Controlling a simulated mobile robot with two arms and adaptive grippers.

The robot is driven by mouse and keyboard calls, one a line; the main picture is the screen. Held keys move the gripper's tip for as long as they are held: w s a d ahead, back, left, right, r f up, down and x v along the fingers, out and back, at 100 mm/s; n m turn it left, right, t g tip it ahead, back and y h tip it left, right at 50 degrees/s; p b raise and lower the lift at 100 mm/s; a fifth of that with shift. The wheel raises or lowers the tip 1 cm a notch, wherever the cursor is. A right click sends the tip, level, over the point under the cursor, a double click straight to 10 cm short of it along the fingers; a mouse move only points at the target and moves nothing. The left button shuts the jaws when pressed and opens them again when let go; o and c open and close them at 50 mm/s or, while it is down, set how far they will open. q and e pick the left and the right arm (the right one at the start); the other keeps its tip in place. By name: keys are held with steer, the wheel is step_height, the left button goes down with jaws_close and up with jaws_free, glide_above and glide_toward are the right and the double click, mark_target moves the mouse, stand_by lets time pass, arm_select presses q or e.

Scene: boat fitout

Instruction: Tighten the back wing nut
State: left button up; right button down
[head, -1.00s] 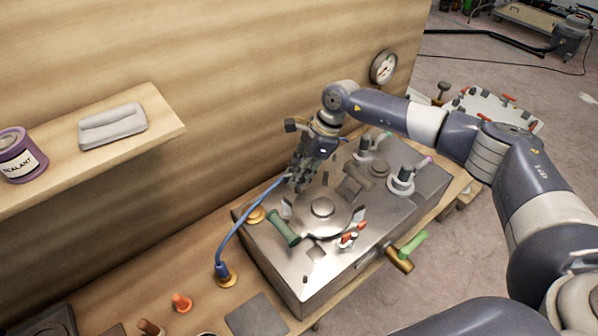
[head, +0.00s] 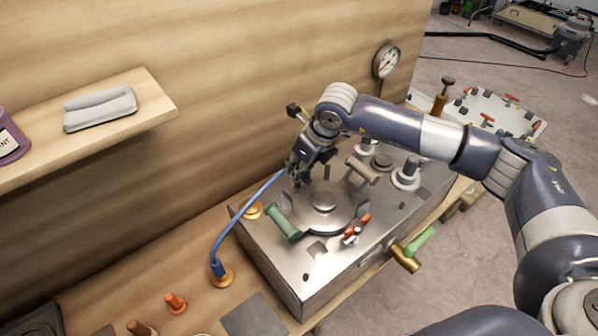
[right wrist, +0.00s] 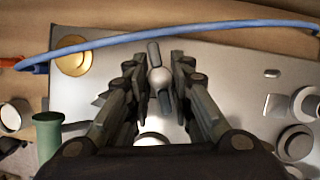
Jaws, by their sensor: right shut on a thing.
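The back wing nut (right wrist: 160,78) shows in the right wrist view as a round grey hub with two dark wings, one pointing up and one down in the picture. My right gripper (right wrist: 158,62) has a finger on each side of it and is shut on it. In the head view my right gripper (head: 303,178) points down at the back of the metal box, behind the round lid (head: 323,204), and hides the nut. A red-winged fastener (head: 356,230) sits at the lid's front. My left gripper is not in view.
A green handle (head: 283,222) lies left of the lid. A blue hose (head: 240,217) arcs close by my right gripper. A T-handle (head: 362,170) and grey posts (head: 407,174) stand to the right. A wooden wall rises behind, with a shelf (head: 150,110) and gauge (head: 386,61).

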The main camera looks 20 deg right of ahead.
steer(key=m+b, duration=0.2)
steer(key=m+h+b, duration=0.1)
steer(key=m+b, duration=0.1)
steer(key=shift+a+f+t+h, duration=0.1)
steer(key=shift+t+h, duration=0.2)
steer(key=c, duration=2.4)
jaws_free()
steer(key=shift+m+h+b, duration=0.5)
steer(key=shift+m+b, duration=0.75)
steer(key=shift+m, duration=0.15)
steer(key=c, duration=2.3)
jaws_free()
steer(key=shift+s, duration=0.15)
steer(key=o, duration=0.9)
steer(key=shift+c, duration=0.2)
steer(key=shift+r, duration=0.2)
steer(key=v, duration=1.1)
steer(key=shift+r, duration=0.35)
